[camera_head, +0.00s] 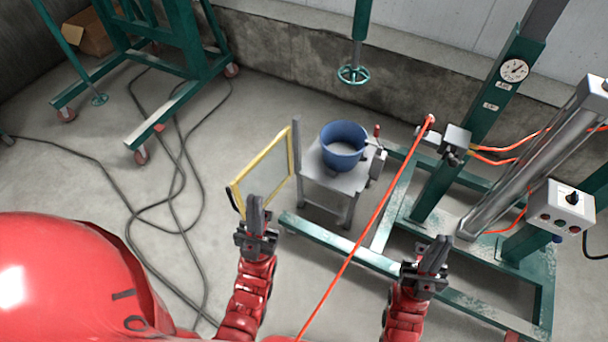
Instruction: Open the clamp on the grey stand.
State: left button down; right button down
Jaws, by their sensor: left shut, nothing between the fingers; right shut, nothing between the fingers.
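The grey stand (322,178) is a small metal table in the middle of the view, with a blue bucket (345,137) on its top. The clamp (376,150) is at the stand's right side, close to the bucket. Its small lever with a red tip points up. I cannot tell from this view whether the clamp is open. My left gripper (256,210) is shut and empty, in front and to the left of the stand. My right gripper (438,250) is shut and empty, in front and to the right of the stand. Neither appears to touch anything.
A yellow-framed panel (262,165) stands left of the stand. A green frame (345,245) lies in front and right, with a control box (566,206). An orange hose (374,217) slants across the view. Black cables (180,190) lie on the floor at left.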

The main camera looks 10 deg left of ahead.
aim_at(377, 128)
jog(key=j+z, duration=0.4)
jog(key=i+j+z, duration=0.1)
jog(key=j+z, duration=0.65)
jog(key=k+j, duration=0.1)
jog(key=j, duration=0.35)
jog(key=j+z, duration=0.1)
jog(key=j, duration=0.3)
jog(key=k+j, duration=0.15)
jog(key=j, duration=0.3)
jog(key=k+j+z, duration=0.1)
jog(key=j, duration=0.35)
jog(key=k+j, duration=0.15)
jog(key=j, duration=0.25)
jog(key=k+j+z, duration=0.1)
jog(key=j, duration=0.3)
jog(key=j+z, duration=0.2)
jog(key=i+j+z, duration=0.35)
jog(key=i+j, duration=0.25)
jog(key=i+l, duration=0.35)
